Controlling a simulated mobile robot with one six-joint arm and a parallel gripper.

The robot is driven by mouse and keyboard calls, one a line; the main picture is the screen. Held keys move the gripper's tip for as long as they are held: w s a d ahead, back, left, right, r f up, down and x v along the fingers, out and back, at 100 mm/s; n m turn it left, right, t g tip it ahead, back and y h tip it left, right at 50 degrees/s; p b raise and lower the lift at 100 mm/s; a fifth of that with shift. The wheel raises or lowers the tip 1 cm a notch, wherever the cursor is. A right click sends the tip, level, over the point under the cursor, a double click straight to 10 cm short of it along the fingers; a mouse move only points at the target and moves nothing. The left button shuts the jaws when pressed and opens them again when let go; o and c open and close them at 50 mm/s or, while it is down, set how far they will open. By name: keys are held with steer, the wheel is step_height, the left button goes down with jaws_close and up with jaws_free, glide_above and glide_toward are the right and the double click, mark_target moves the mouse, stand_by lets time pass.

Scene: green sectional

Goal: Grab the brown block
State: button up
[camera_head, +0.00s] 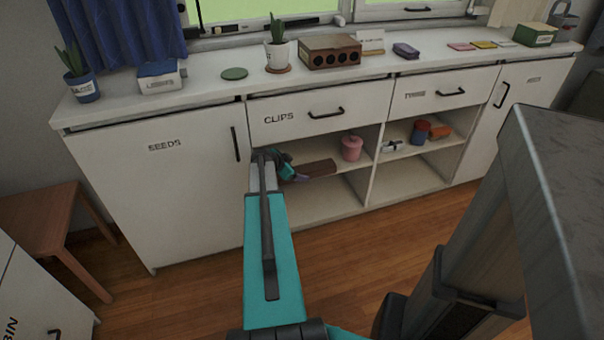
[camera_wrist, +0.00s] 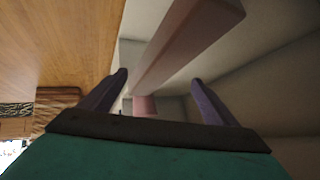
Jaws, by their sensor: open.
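A long brown block (camera_head: 319,168) lies on the middle shelf of the open compartment under the CLIPS drawer. My gripper (camera_head: 291,172) is at the left part of that compartment, beside the block's left end. In the wrist view, the purple fingers of my gripper (camera_wrist: 160,77) are apart. A long pinkish-brown bar, which looks like the block (camera_wrist: 190,42), runs between and beyond them. I cannot tell whether either finger touches it. In the head view, my arm hides part of the compartment's left side.
A pink lidded jar (camera_head: 351,147) stands right of the block. The right compartment holds a blue-and-red container (camera_head: 420,131) and an orange item (camera_head: 440,132). The drawer front (camera_head: 315,116) lies above the opening. A holed brown box (camera_head: 330,51) and plants stand on the counter.

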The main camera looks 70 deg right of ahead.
mark_target(301, 171)
steer(key=shift+x, duration=2.6)
steer(key=shift+a+f, duration=0.15)
steer(key=shift+f, duration=0.05)
steer(key=c, duration=1)
